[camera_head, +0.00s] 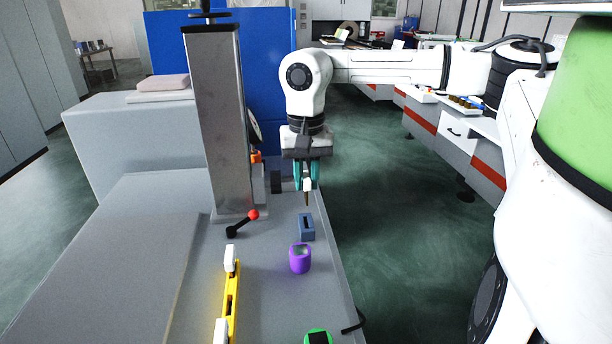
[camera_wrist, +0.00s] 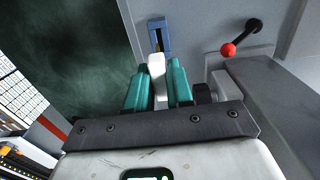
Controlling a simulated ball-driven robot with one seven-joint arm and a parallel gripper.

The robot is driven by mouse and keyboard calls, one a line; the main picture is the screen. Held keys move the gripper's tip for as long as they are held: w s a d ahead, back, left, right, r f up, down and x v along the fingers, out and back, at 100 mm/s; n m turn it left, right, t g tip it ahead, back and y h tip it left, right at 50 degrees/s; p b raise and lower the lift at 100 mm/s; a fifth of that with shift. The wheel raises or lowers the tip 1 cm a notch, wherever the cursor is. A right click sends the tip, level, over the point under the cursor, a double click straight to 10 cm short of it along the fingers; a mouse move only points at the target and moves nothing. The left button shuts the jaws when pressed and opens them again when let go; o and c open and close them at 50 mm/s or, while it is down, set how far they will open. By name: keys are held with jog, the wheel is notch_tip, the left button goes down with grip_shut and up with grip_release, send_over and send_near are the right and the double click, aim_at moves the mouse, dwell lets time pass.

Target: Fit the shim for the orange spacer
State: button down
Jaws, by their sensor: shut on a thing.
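My gripper (camera_head: 307,180), with teal fingers, is shut on a small white piece (camera_head: 307,185); a thin brownish tip shows below it. The white piece also shows between the fingers in the wrist view (camera_wrist: 156,66). A blue-grey block (camera_head: 306,232) with a dark slot stands on the grey bench, below and a little nearer the camera than the held piece. It shows beyond the fingertips in the wrist view (camera_wrist: 165,25). The tip appears apart from the block in the head view. A small orange part (camera_head: 256,157) shows beside the column; I cannot tell whether it is the spacer.
A purple cylinder (camera_head: 300,260) stands in front of the block. A green piece (camera_head: 318,337) is at the bottom edge. A yellow bar with white ends (camera_head: 231,297) lies to the left. A red-knobbed lever (camera_head: 252,215) and tall metal column (camera_head: 217,120) stand behind.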

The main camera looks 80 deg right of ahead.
aim_at(306, 199)
jog(key=shift+f+b, duration=2)
jog(key=shift+f, duration=0.85)
jog(key=shift+f+b, duration=1.05)
jog(key=shift+f, duration=0.3)
jog(key=c, duration=0.9)
grip_release()
jog(key=shift+r, duration=0.1)
notch_tip(306, 199, up, 11)
jog(key=shift+f+b, duration=0.15)
jog(key=shift+b, duration=0.35)
